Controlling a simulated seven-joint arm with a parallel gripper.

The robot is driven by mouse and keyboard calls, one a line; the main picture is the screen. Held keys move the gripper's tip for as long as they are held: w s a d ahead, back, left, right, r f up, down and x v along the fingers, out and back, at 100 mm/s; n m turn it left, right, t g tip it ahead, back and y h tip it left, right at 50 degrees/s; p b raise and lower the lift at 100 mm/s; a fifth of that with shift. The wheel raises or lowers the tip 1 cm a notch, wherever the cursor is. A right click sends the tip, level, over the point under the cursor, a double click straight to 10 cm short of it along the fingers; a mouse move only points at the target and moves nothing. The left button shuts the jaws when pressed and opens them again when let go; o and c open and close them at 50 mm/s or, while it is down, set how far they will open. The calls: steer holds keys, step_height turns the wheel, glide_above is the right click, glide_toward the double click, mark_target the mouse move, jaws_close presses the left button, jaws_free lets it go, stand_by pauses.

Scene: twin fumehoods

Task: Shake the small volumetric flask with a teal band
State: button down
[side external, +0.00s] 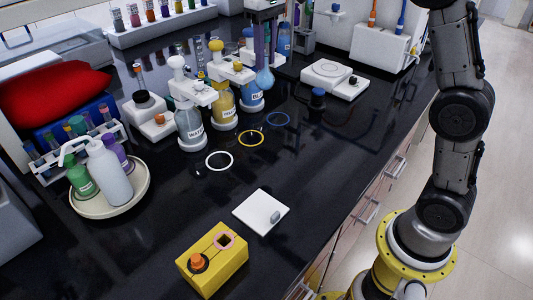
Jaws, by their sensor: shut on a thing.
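My gripper (265,16) shows at the top of the side view, pointing down, with its upper part cut off by the frame edge. The flask hangs roughly upright over the rear of the black bench, in front of a row of bottles. The teal band is too small to make out. Whether the bulb clears the bench is hard to tell.
Labelled bottles with white dispensers (189,122) stand left of the flask. A white balance-like device (328,74) stands to its right. Coloured rings (219,161), a white plate (260,212) and a yellow block (226,272) lie nearer. The bench centre right is mostly clear.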

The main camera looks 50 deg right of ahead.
mark_target(265, 70)
step_height(265, 70, down, 4)
steer(key=shift+s+f, duration=0.15)
steer(key=r, duration=0.4)
steer(key=shift+w+r, duration=0.25)
steer(key=shift+s+f, duration=0.15)
steer(key=shift+f, duration=0.15)
step_height(265, 70, down, 4)
steer(key=shift+s+r, duration=0.1)
step_height(265, 70, up, 5)
steer(key=shift+f, duration=0.1)
step_height(265, 70, down, 5)
steer(key=shift+r, duration=0.2)
steer(key=shift+f, duration=0.1)
